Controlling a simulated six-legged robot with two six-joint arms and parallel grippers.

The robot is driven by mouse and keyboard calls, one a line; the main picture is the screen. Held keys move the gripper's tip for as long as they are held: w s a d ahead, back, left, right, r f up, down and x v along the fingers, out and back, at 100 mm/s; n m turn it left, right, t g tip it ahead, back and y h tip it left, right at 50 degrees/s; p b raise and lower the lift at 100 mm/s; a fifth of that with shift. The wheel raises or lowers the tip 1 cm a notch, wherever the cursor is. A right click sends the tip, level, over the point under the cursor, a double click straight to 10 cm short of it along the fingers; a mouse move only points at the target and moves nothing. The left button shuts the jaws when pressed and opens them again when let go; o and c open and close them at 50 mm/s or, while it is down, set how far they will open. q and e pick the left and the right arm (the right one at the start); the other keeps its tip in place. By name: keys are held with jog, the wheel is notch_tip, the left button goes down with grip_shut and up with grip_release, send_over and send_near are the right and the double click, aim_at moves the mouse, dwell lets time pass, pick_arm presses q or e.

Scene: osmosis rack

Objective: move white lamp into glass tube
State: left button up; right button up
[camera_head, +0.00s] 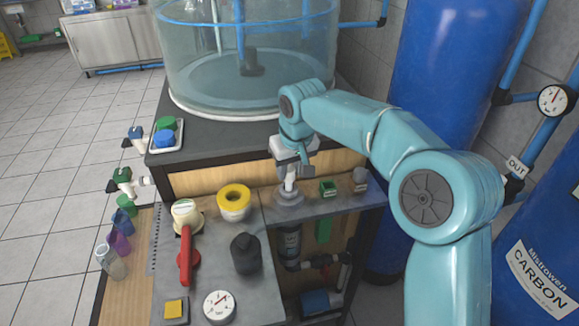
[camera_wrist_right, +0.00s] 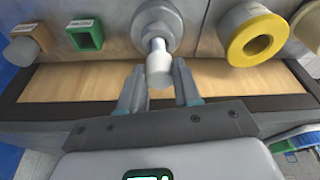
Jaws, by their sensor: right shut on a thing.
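The white lamp (camera_wrist_right: 158,62) stands at a round grey fitting (camera_wrist_right: 157,28) in the right wrist view, its free end toward my gripper. My right gripper (camera_wrist_right: 159,72) has one finger on each side of it and is shut on it. In the head view the right gripper (camera_head: 290,160) reaches down over the lamp (camera_head: 289,184) and the grey fitting (camera_head: 288,198) on the bench's back ledge. I cannot tell whether the lamp is seated in the fitting. A clear tube (camera_head: 111,263), possibly the glass tube, is at the bench's left edge. My left gripper is not in view.
A purple tube (camera_head: 119,241) and a blue one (camera_head: 125,219) are beside the clear tube. A yellow-topped roll (camera_head: 234,201), red-handled tool (camera_head: 185,256), black bottle (camera_head: 245,254) and gauge (camera_head: 219,306) crowd the bench. A large clear tank (camera_head: 248,55) rises behind.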

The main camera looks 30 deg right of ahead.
jog(key=shift+f, duration=0.1)
jog(key=shift+f+b, duration=0.95)
jog(key=shift+f, duration=0.35)
jog(key=o, duration=1.3)
jog(key=shift+r, duration=0.1)
notch_tip(320, 180, up, 8)
jog(key=p, duration=0.7)
jog(key=shift+r+p, duration=0.1)
jog(key=shift+p, duration=0.25)
